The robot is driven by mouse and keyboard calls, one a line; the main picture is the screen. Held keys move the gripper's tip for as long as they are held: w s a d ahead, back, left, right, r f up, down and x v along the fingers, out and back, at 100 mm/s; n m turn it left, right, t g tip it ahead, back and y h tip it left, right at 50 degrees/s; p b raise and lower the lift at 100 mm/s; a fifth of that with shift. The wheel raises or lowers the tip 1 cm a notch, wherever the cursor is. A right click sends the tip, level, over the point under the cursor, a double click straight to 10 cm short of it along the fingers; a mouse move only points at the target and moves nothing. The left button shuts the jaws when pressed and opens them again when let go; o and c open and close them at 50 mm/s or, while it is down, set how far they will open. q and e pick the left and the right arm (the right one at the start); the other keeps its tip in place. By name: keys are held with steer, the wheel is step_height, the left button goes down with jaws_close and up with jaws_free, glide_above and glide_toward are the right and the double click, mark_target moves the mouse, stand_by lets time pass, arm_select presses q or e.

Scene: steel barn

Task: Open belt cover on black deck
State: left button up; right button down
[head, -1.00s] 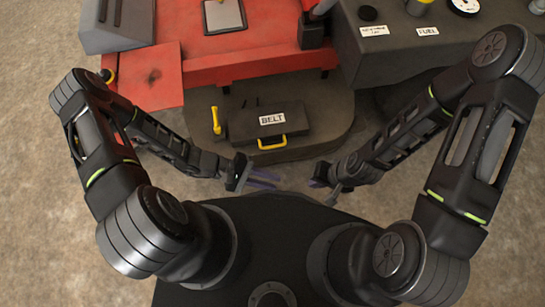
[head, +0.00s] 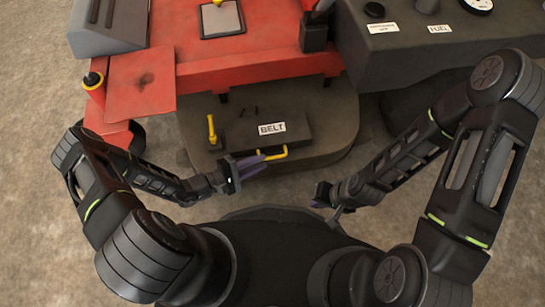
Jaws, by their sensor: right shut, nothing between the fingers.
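The belt cover (head: 290,135) is a dark grey panel with a white BELT label, lying closed on the dark deck (head: 335,140). A yellow handle (head: 286,153) is on its near edge. My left gripper (head: 257,163) has its purple fingers just left of the handle, spread apart and open. Its fingertips come close to the handle's left end; whether they touch cannot be told. My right gripper (head: 318,196) is shut and empty, in front of the deck and right of the handle.
A yellow lever (head: 212,131) stands on the deck left of the cover. The red body (head: 255,65) rises behind, with a red flap (head: 140,84) at left. A grey console (head: 440,55) with a FUEL label is at right. Open ground lies on both sides.

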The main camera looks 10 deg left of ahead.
mark_target(272, 157)
arm_select(q)
steer(key=b+x, duration=0.1)
steer(key=x, duration=0.3)
steer(key=shift+d+f, duration=0.15)
steer(key=shift+w+d, duration=0.45)
steer(key=shift+d, duration=0.1)
steer(key=shift+c, duration=0.6)
jaws_close()
